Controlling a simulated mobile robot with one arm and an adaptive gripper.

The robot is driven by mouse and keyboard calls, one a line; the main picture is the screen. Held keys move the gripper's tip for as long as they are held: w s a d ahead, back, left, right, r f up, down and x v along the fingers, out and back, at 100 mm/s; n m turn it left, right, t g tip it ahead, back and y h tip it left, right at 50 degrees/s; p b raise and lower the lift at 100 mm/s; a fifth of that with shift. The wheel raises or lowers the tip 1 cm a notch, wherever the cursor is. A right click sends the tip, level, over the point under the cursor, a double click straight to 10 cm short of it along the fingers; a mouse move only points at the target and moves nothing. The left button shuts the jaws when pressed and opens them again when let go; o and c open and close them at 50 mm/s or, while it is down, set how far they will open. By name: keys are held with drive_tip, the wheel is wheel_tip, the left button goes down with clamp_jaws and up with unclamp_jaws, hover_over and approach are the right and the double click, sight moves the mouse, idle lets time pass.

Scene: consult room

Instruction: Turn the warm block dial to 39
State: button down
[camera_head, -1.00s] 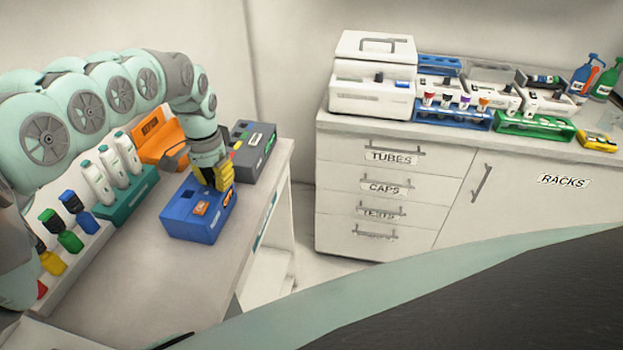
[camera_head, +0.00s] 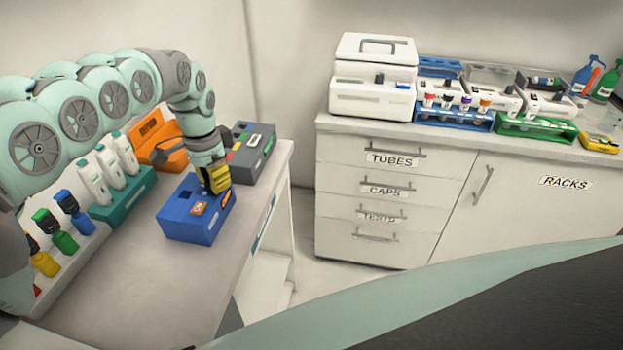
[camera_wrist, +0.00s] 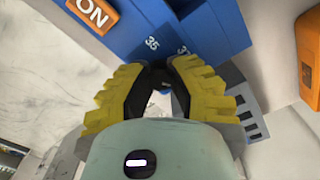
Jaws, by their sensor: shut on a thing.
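The blue warm block (camera_head: 190,226) stands on the left bench, with an orange ON switch (camera_head: 199,208) on its top. In the wrist view the block (camera_wrist: 150,15) shows a white 35 mark near its edge and another mark partly hidden to the right. My gripper (camera_head: 219,188) points down onto the block's top. In the wrist view its yellow fingers (camera_wrist: 162,82) are closed around the black dial (camera_wrist: 155,78), which they mostly hide. The dial's pointer reading cannot be made out.
A dark grey device (camera_head: 250,150) stands just behind the block. The bench's front part (camera_head: 160,285) is clear. A white counter with drawers stands across the gap.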

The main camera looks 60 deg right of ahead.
drive_tip(key=shift+w, duration=0.1)
drive_tip(key=c, duration=0.8)
unclamp_jaws()
wheel_tip(320, 180, up, 12)
idle(0.3)
